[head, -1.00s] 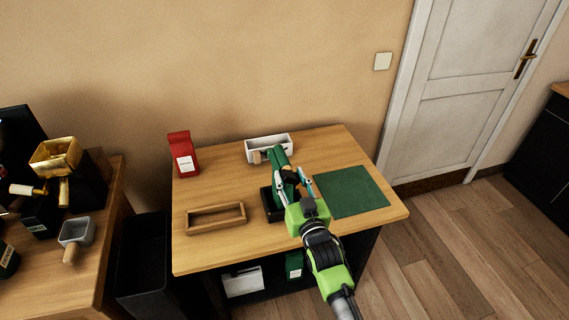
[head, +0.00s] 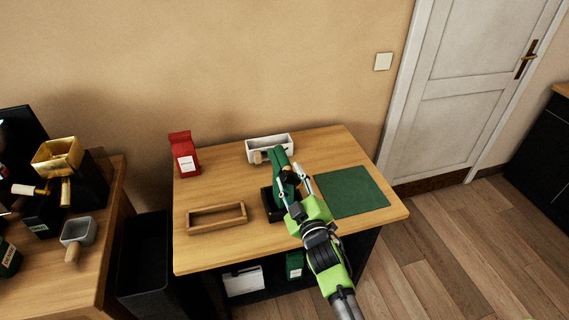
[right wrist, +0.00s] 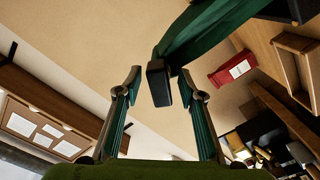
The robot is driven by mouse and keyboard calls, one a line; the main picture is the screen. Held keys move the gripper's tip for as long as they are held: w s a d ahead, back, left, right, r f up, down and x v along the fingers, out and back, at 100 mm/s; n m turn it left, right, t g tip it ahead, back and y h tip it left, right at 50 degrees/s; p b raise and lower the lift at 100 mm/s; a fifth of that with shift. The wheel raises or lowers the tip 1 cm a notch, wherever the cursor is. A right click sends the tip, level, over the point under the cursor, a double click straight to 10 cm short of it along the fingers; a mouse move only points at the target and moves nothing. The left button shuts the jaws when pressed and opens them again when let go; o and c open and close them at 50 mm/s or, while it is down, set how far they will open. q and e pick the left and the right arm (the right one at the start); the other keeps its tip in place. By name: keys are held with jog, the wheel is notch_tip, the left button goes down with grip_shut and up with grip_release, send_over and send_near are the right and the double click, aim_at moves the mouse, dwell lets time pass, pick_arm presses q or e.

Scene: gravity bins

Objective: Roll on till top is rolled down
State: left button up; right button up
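A dark green bag (head: 279,158) stands in a small black tray (head: 267,202) on the wooden table, its upper part leaning over toward my right gripper. In the right wrist view the green bag (right wrist: 213,28) comes down from the top, with a black block-like piece (right wrist: 159,83) at its end. My right gripper (head: 297,188) is at the bag; its fingers (right wrist: 160,85) are apart, one on each side of the black piece, with gaps showing. How far the top is rolled is hard to tell. My left gripper is not in view.
A red bag (head: 184,153), a white bin (head: 270,146), a wooden frame (head: 216,228) and a green mat (head: 350,191) share the table (head: 335,146). A dark bin (head: 143,262) stands left, beside a second table (head: 112,205) with several items.

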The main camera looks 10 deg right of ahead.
jog(key=n, duration=0.3)
jog(key=n+b, duration=0.1)
jog(key=n, duration=0.3)
jog(key=shift+n, duration=1)
jog(key=shift+n, duration=0.7)
jog(key=n, duration=0.4)
jog(key=shift+n, duration=0.3)
